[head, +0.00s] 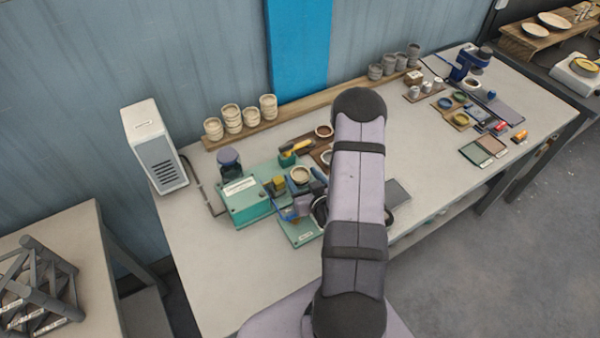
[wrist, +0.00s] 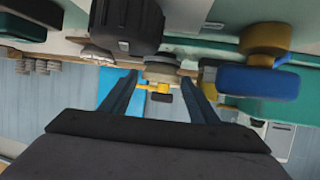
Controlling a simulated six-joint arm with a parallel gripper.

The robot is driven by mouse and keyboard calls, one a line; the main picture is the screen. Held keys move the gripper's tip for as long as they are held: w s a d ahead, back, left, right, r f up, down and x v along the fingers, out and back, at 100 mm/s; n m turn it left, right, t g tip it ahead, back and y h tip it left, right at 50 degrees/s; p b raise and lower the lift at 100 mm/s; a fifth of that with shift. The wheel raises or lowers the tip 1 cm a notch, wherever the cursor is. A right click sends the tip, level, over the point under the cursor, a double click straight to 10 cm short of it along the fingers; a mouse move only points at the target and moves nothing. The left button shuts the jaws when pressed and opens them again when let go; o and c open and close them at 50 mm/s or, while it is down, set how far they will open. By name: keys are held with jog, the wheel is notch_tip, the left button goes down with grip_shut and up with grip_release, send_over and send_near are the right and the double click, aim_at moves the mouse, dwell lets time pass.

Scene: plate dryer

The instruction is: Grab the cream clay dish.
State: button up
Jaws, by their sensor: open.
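A small round cream clay dish (head: 300,174) sits on top of the green apparatus (head: 245,205) in the middle of the bench. My gripper (wrist: 160,80) is open in the wrist view, with its two dark fingers apart. A pale round piece (wrist: 160,66) shows between and beyond the fingertips there; it looks like the dish, apart from the fingers. That view is upside down. In the head view my arm hides part of the bench, and the gripper is hard to make out beside the apparatus.
Stacked cream cups (head: 232,118) stand on a wooden shelf board at the back. A white vented box (head: 155,146) stands at the left. A blue knob (wrist: 258,80) and a dark ribbed block (wrist: 125,25) are close to the gripper. The bench's front left is clear.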

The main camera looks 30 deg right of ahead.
jog(key=shift+w+f, duration=0.2)
jog(key=shift+w, duration=0.1)
jog(key=c, duration=0.9)
jog(key=shift+r, duration=0.25)
jog(key=shift+r+b, duration=0.9)
jog(key=shift+r, duration=3.85)
jog(key=shift+a, duration=0.1)
